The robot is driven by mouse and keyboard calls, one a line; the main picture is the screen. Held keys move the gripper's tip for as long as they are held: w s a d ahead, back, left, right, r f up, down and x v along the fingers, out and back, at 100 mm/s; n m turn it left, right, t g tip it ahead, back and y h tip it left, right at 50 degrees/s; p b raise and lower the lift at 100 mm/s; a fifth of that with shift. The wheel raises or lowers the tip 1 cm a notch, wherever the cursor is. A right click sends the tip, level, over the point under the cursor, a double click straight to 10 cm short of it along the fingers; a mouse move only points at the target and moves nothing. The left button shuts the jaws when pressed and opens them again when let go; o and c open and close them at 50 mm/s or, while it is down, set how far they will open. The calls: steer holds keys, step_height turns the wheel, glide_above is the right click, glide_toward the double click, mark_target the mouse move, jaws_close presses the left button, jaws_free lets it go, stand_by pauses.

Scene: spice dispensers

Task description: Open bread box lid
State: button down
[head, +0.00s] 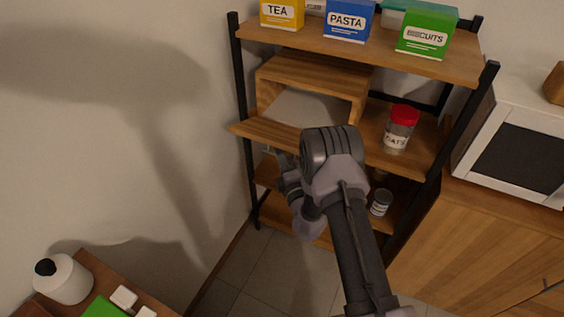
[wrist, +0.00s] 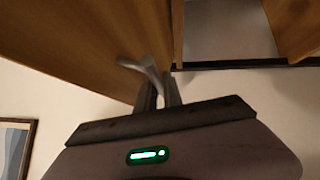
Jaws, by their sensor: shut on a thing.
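The wooden bread box (head: 315,72) stands on the middle shelf of the rack, and its pale inside shows through the front. Its wooden lid (head: 262,130) appears folded down and outward at the front, near flat and sticking out past the shelf edge. The lid's wooden face fills the upper left of the wrist view (wrist: 90,40). My gripper (wrist: 160,95) is shut on the grey lid handle (wrist: 140,72), below the lid. In the head view my gripper (head: 277,155) is partly hidden by my wrist, which also covers the box's lower right front.
An oats jar (head: 398,130) with a red lid stands right of the box. Tea (head: 282,13), pasta (head: 347,20) and biscuits (head: 426,32) boxes sit on the shelf above. A can (head: 381,203) is below. A white microwave (head: 515,145) stands right. Open floor lies in front.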

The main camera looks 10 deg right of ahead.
steer(key=shift+f+n+t+y+b, duration=0.5)
steer(key=shift+f+n+b, duration=0.2)
steer(key=shift+f+b, duration=0.3)
steer(key=shift+f, duration=0.1)
steer(key=c, duration=1.5)
jaws_free()
steer(key=shift+w, duration=0.1)
